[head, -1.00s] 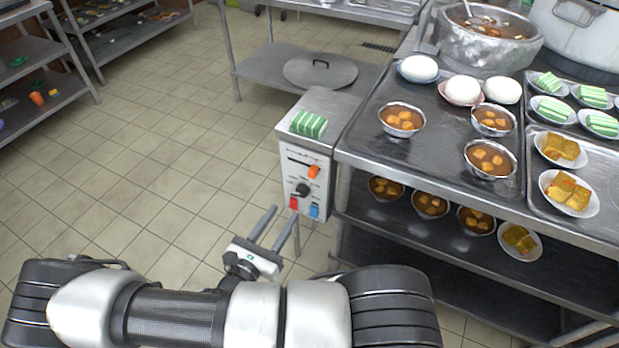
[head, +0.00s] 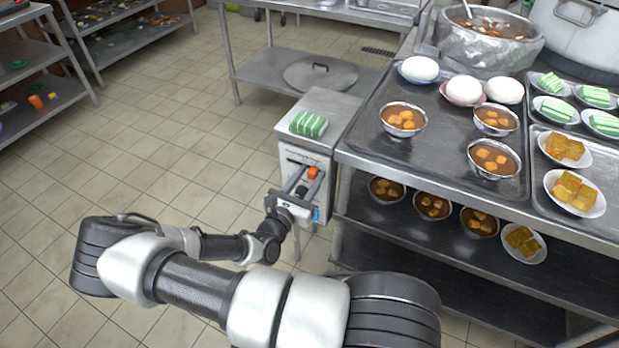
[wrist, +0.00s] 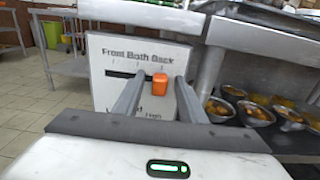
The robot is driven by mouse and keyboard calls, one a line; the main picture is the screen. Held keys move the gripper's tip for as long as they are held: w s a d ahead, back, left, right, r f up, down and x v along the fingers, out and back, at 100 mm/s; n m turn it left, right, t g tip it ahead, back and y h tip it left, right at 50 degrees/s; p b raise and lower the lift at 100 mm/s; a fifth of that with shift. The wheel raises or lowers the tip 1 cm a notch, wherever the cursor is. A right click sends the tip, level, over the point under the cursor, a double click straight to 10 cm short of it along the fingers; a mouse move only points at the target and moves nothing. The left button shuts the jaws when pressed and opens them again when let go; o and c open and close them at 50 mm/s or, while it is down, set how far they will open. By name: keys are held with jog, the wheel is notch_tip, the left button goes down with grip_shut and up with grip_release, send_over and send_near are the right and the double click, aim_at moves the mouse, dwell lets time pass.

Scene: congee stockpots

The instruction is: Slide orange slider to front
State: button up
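The orange slider (head: 313,172) sits in a dark horizontal slot on the white front panel (wrist: 108,62) of a metal box. In the wrist view, the slider (wrist: 159,84) is at the right part of the slot, below the word "Back"; "Front" is printed at the left and "Both" between. My gripper (head: 304,180) is open in front of the panel. In the wrist view, its two fingers (wrist: 159,92) stand on either side of the slider, with a gap on each side. I cannot tell whether the fingertips reach as deep as the slider. The lower panel is partly hidden by my gripper.
A green-and-white striped block (head: 308,124) lies on top of the box (head: 338,108). To the right is a metal counter (head: 430,165) with bowls of food and white buns, with more bowls on the shelf below. The tiled floor (head: 150,150) at the left is clear.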

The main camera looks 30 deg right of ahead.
aim_at(290, 158)
jog(key=shift+d, duration=0.1)
grip_shut()
jog(key=w+a, duration=0.1)
jog(key=w, duration=0.1)
jog(key=w+a, duration=0.2)
jog(key=w+a+b, duration=0.1)
jog(key=w, duration=0.1)
jog(key=shift+a+f, duration=0.1)
jog(key=shift+a, duration=0.25)
jog(key=shift+w+a, duration=0.35)
jog(key=shift+w, duration=0.05)
grip_release()
jog(key=p+v, duration=0.2)
jog(key=v, duration=1.5)
jog(key=shift+s+a, duration=0.1)
jog(key=shift+s, duration=0.05)
